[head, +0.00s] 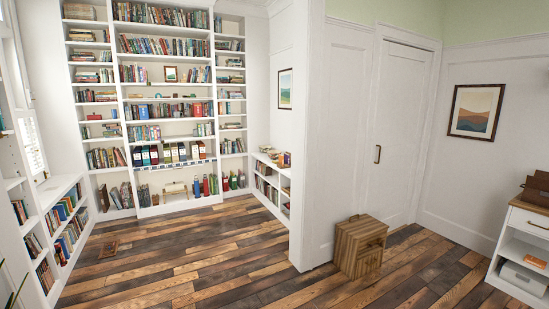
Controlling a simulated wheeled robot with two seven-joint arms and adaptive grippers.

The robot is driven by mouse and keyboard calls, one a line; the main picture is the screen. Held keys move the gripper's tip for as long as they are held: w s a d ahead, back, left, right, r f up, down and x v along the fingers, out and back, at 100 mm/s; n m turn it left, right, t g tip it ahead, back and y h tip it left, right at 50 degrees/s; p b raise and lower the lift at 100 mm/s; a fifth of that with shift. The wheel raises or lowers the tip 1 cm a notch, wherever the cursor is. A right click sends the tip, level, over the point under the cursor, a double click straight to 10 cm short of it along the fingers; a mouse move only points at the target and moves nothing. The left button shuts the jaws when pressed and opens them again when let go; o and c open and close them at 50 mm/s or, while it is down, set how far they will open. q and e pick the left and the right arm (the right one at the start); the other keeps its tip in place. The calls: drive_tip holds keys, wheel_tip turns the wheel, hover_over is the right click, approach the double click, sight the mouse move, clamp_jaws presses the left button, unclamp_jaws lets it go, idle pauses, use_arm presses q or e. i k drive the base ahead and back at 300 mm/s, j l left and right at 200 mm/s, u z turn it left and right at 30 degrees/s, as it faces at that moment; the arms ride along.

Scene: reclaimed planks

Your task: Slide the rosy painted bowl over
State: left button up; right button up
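No rosy painted bowl can be made out in the head view. Neither my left gripper nor my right gripper shows in this view.
Plank floor (215,262) lies open ahead. A tall white bookcase (114,70) fills the back wall, with a low shelf (62,195) at left. A wooden box-like cabinet (358,250) stands by the wall end. A closed white door (400,130) and a white side unit (520,248) are at right.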

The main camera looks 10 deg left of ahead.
sight(274, 155)
drive_tip(key=i+j+u, duration=0.1)
drive_tip(key=i+u, duration=0.4)
drive_tip(key=i, duration=5.35)
